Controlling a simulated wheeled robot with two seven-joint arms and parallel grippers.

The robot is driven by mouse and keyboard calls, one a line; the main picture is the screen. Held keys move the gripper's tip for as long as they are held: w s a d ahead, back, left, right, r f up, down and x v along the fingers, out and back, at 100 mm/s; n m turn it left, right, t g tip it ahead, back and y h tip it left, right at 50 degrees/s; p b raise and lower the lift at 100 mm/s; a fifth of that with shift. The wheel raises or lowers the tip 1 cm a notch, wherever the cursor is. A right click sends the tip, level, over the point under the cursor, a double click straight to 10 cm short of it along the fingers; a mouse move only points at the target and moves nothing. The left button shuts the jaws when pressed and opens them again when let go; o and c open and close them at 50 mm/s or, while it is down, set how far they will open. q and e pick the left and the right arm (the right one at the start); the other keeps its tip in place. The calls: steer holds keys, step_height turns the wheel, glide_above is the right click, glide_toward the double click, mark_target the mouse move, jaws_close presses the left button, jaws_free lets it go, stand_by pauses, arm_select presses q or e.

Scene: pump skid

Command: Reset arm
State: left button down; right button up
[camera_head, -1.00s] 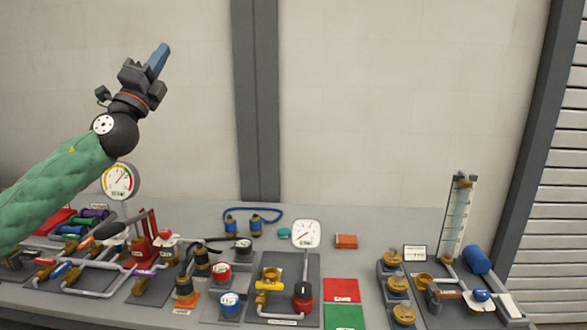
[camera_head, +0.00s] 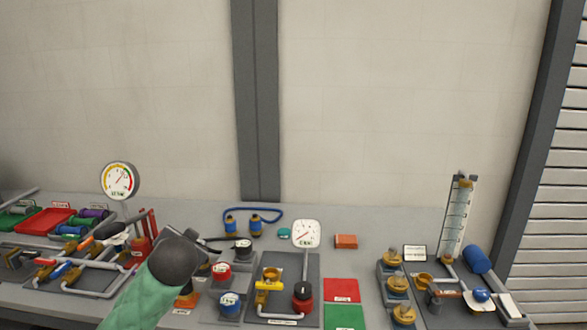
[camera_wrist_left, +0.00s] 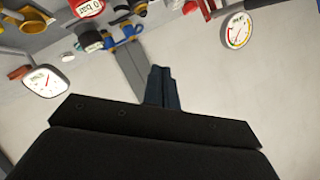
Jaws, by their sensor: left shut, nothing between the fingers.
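My left arm, in a green sleeve, comes in from the bottom left of the head view, with its dark wrist over the left-middle part of the bench. The fingers are hard to make out there. In the left wrist view my left gripper (camera_wrist_left: 162,88) is shut, its blue-grey fingers together with nothing between them. It points toward the plain wall and touches nothing that I can see. My right arm and gripper are not in view.
The grey bench (camera_head: 370,228) carries pipework (camera_head: 75,265), a tall gauge (camera_head: 120,180), a white gauge (camera_head: 305,233), red (camera_head: 341,290) and green (camera_head: 344,317) squares, brass valves (camera_head: 397,285) and a sight column (camera_head: 457,218). The wall above is clear.

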arm_select(q)
steer(key=s+d+f+n+g+h, duration=0.1)
steer(key=s+d+f+g+h, duration=0.15)
steer(key=s+f, duration=0.8)
steer(key=s+d+f+n+g+h, duration=0.1)
steer(key=s+d+f+g, duration=0.45)
steer(key=f, duration=0.85)
steer(key=s+d+f+g, duration=0.1)
steer(key=s+f, duration=0.8)
steer(key=s, duration=0.4)
steer(key=s+d+f+n+g+h, duration=0.1)
steer(key=s+f+g, duration=0.1)
steer(key=s+f, duration=0.6)
steer(key=s, duration=0.5)
steer(key=shift+d+f, duration=0.3)
steer(key=shift+f, duration=0.1)
